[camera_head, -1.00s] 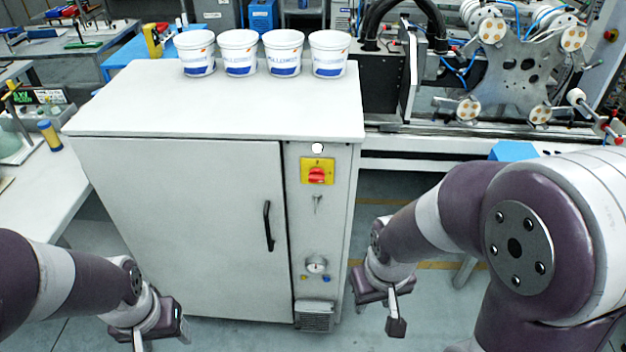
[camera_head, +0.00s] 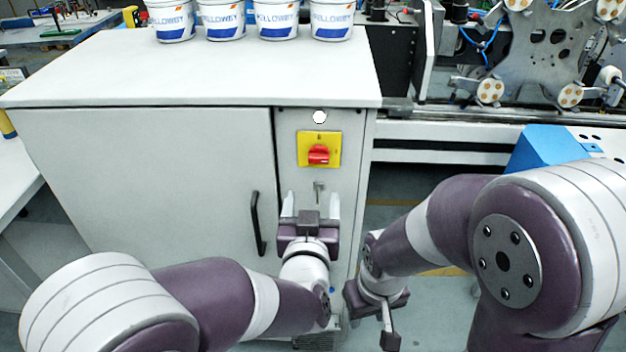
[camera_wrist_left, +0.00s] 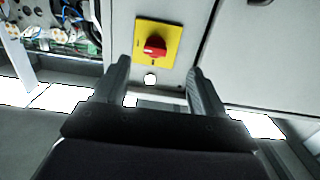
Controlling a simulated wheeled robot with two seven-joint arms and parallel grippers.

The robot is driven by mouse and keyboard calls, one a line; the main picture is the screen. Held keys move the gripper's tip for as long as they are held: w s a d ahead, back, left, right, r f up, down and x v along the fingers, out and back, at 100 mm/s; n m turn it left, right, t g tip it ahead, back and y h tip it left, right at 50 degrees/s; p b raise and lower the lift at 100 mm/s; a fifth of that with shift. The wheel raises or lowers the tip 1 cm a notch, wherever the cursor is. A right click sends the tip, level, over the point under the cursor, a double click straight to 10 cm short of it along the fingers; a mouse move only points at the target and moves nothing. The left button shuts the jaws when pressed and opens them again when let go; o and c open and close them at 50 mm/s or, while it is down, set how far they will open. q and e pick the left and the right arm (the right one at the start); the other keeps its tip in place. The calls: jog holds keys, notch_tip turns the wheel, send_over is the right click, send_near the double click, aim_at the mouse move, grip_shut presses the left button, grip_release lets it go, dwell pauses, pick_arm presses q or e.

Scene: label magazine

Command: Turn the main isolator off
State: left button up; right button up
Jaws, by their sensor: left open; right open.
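The main isolator is a red rotary knob (camera_head: 318,154) on a yellow plate (camera_head: 304,149), set on the upper right of the cabinet front. In the left wrist view the red knob (camera_wrist_left: 154,46) sits on its yellow plate (camera_wrist_left: 172,33), ahead of and between the fingers. My left gripper (camera_head: 311,205) is open and empty, in front of the cabinet just below the isolator, apart from the knob. It also shows in the left wrist view (camera_wrist_left: 157,80). My right gripper (camera_head: 372,318) is open and empty, low and right of the cabinet.
The grey cabinet (camera_head: 150,180) has a black door handle (camera_head: 257,223) just left of my left gripper. A key (camera_head: 319,188) sits in the panel under the isolator. Several white tubs (camera_head: 222,18) stand on the cabinet top. A machine (camera_head: 545,50) stands at the back right.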

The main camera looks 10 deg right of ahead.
aim_at(319, 162)
pick_arm(q)
jog(key=shift+t, duration=0.5)
jog(key=x, duration=0.7)
jog(key=p+x, duration=0.1)
jog(key=x, duration=0.3)
jog(key=shift+w+d+r, duration=0.1)
jog(key=shift+d+r, duration=0.3)
jog(key=shift+d, duration=0.05)
jog(key=c, duration=1.1)
